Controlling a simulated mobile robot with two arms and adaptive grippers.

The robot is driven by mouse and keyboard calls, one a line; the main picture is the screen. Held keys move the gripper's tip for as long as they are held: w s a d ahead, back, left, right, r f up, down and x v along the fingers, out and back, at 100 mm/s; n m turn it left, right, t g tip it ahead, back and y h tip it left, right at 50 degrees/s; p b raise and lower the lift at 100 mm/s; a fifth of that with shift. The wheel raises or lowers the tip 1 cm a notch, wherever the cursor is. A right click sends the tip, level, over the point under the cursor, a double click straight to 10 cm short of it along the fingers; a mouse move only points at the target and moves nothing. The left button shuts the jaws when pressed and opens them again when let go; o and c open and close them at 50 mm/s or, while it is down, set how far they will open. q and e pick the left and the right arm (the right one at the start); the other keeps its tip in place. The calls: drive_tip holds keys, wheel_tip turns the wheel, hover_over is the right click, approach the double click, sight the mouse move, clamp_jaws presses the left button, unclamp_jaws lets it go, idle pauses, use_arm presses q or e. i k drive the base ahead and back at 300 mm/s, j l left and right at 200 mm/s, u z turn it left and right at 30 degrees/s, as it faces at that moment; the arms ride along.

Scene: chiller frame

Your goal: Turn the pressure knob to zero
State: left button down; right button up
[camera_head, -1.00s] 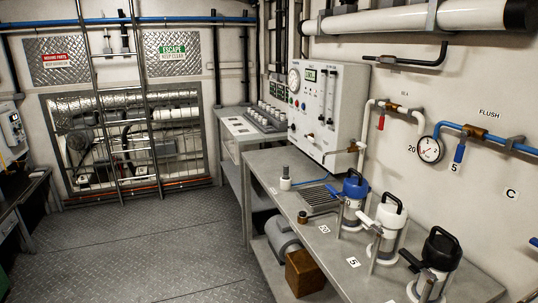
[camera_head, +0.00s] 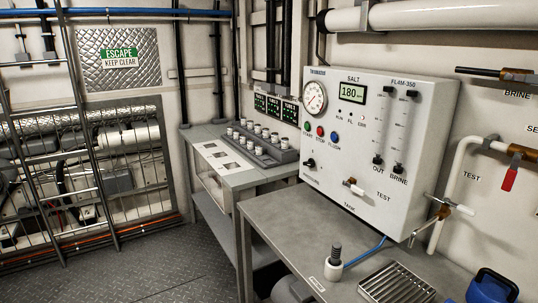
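A white control panel box (camera_head: 345,150) stands on the grey bench in the middle of the head view. A small black knob (camera_head: 309,163) sits at its lower left, and its label is too small to read. I cannot tell for certain that it is the pressure knob. A round dial gauge (camera_head: 314,98) is at the panel's upper left. A digital display (camera_head: 352,92) beside it reads 180. Neither of my grippers shows in the view.
A grey bench (camera_head: 285,215) carries a small white fitting with a dark top (camera_head: 334,262), a metal drain grate (camera_head: 395,284) and part of a blue-topped container (camera_head: 490,288). A pipe with a red-handled valve (camera_head: 509,179) is at right. The metal floor (camera_head: 150,270) at left is clear.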

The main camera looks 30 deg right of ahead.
sight(311, 163)
drive_tip(key=i+z, duration=0.25)
drive_tip(key=i, duration=0.25)
drive_tip(key=i+j+z, duration=0.2)
drive_tip(key=i, duration=0.3)
drive_tip(key=i+j+z, duration=0.25)
drive_tip(key=i, duration=0.25)
drive_tip(key=i+j+z, duration=0.2)
drive_tip(key=i+j, duration=0.2)
drive_tip(key=i, duration=0.05)
